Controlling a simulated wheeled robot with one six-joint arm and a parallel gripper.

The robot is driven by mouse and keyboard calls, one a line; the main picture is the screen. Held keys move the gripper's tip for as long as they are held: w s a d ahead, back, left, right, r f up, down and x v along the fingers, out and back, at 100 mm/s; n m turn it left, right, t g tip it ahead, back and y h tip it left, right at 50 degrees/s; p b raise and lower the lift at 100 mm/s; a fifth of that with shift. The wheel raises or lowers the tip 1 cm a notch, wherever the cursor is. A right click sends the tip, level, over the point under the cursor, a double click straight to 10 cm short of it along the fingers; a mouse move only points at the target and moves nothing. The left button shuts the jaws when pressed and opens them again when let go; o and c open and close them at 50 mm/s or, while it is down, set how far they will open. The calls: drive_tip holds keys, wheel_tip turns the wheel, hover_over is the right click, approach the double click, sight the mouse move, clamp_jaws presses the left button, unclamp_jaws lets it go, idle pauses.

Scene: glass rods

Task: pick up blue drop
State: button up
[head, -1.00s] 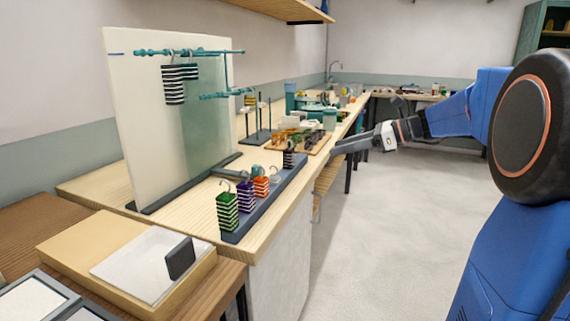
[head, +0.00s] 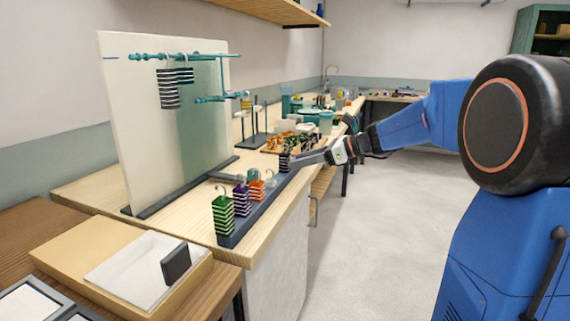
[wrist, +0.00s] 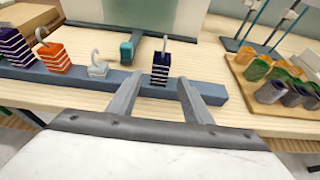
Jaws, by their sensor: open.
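The blue drop is a dark navy block with white stripes and a grey hook on top. It stands on the dark rail at the rail's far end in the head view (head: 284,163). In the wrist view the blue drop (wrist: 160,69) is upright, just beyond the space between my fingertips. My gripper (wrist: 158,84) is open and empty, with a finger on each side of the line to the drop. In the head view my gripper (head: 300,161) is right beside the drop. I cannot tell whether they touch.
The rail (wrist: 100,80) also holds a white (wrist: 97,70), an orange (wrist: 55,57) and a purple striped drop (wrist: 14,46), plus a green one (head: 223,219). A teal piece (wrist: 127,49) lies behind. A wooden tray of coloured pieces (wrist: 246,86) is at right. A board (head: 120,120) with teal rods stands behind.

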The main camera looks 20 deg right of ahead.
sight(288, 171)
drive_tip(key=x, duration=0.5)
drive_tip(key=shift+f, duration=0.2)
clamp_jaws()
